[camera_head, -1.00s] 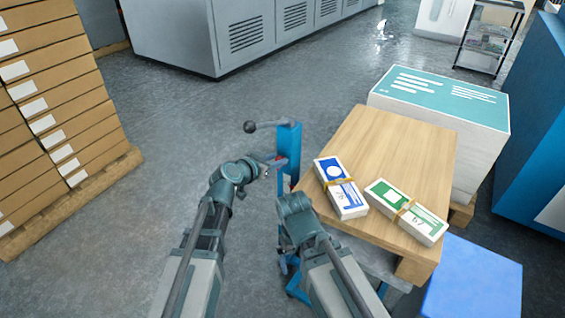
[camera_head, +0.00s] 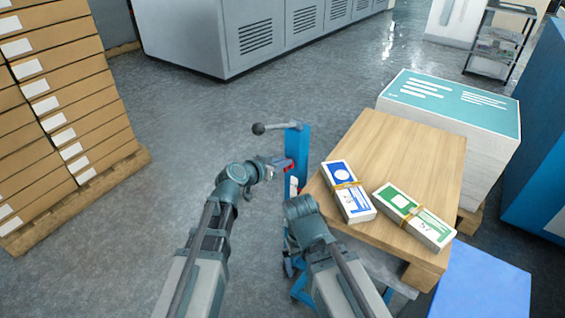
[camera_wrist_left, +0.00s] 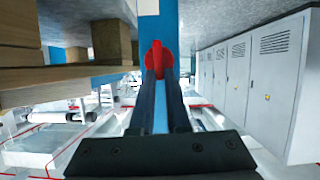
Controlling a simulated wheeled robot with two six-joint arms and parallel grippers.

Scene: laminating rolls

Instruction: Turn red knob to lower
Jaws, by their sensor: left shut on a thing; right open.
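The red knob (camera_wrist_left: 157,58) sits on the blue post (camera_wrist_left: 150,8) in the left wrist view, with the two dark fingers of my left gripper (camera_wrist_left: 160,78) closed on it. In the head view the knob (camera_head: 290,164) is a small red patch on the blue post (camera_head: 299,143), with my left gripper (camera_head: 280,163) at its left side. Most of the knob is hidden there by the gripper. My right gripper (camera_head: 299,203) is lower, near the table's left edge; its fingertips are hard to make out.
A wooden table top (camera_head: 392,150) beside the post carries a blue-labelled bundle (camera_head: 348,192) and a green-labelled bundle (camera_head: 413,217). A dark-knobbed lever (camera_head: 259,128) sticks out left from the post. Stacked cartons (camera_head: 60,110) stand at left. The floor between is clear.

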